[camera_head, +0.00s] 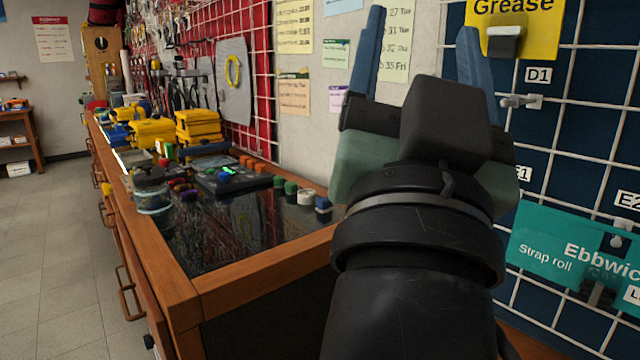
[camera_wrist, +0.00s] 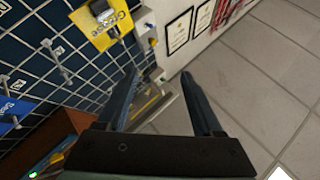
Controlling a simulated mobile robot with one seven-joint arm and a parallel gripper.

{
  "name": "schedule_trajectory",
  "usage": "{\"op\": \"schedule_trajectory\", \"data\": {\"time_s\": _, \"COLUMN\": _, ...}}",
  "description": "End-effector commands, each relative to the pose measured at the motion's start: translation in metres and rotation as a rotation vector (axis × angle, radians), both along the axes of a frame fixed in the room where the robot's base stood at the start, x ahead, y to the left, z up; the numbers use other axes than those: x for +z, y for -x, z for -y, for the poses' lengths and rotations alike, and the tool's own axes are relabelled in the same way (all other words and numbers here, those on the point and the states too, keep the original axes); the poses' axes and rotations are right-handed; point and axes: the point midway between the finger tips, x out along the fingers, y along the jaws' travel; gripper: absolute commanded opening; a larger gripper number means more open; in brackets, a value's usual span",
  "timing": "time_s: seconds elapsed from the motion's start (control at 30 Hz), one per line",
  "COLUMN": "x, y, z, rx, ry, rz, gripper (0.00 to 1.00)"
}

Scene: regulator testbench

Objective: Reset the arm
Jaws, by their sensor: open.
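My gripper (camera_head: 420,60) is raised in the right half of the head view, its two blue fingers pointing up and spread apart. It is open with nothing between the fingers. In the wrist view my gripper (camera_wrist: 165,95) also shows its fingers apart, with floor and the foot of a wall beyond them. My black wrist and forearm fill the lower right of the head view and hide part of the wall behind.
A wooden workbench (camera_head: 240,282) with a dark glossy top runs along the left, holding yellow cases (camera_head: 200,124) and small coloured parts. A blue grid panel (camera_head: 560,150) with hooks and a yellow Grease sign (camera_head: 545,42) is close on the right. Floor (camera_head: 50,230) is clear at left.

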Motion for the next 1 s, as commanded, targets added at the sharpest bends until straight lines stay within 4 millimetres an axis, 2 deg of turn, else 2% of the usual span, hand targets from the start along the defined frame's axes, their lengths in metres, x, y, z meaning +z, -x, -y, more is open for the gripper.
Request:
{"op": "schedule_trajectory", "data": {"time_s": 0.03, "x": 0.005, "y": 0.015, "z": -0.028, "rx": 0.041, "ry": 0.079, "rz": 0.043, "gripper": 0.68}}
{"op": "schedule_trajectory", "data": {"time_s": 0.13, "x": 0.013, "y": 0.049, "z": -0.079, "rx": 0.121, "ry": 0.210, "rz": 0.140, "gripper": 0.68}}
{"op": "schedule_trajectory", "data": {"time_s": 0.2, "x": 0.049, "y": 0.046, "z": -0.075, "rx": 0.112, "ry": 0.205, "rz": 0.136, "gripper": 0.68}}
{"op": "schedule_trajectory", "data": {"time_s": 0.37, "x": 0.093, "y": 0.045, "z": -0.075, "rx": 0.112, "ry": 0.202, "rz": 0.135, "gripper": 0.68}}
{"op": "schedule_trajectory", "data": {"time_s": 0.8, "x": 0.229, "y": 0.044, "z": -0.075, "rx": 0.112, "ry": 0.200, "rz": 0.131, "gripper": 0.68}}
{"op": "schedule_trajectory", "data": {"time_s": 1.0, "x": 0.277, "y": 0.044, "z": -0.075, "rx": 0.114, "ry": 0.199, "rz": 0.131, "gripper": 0.68}}
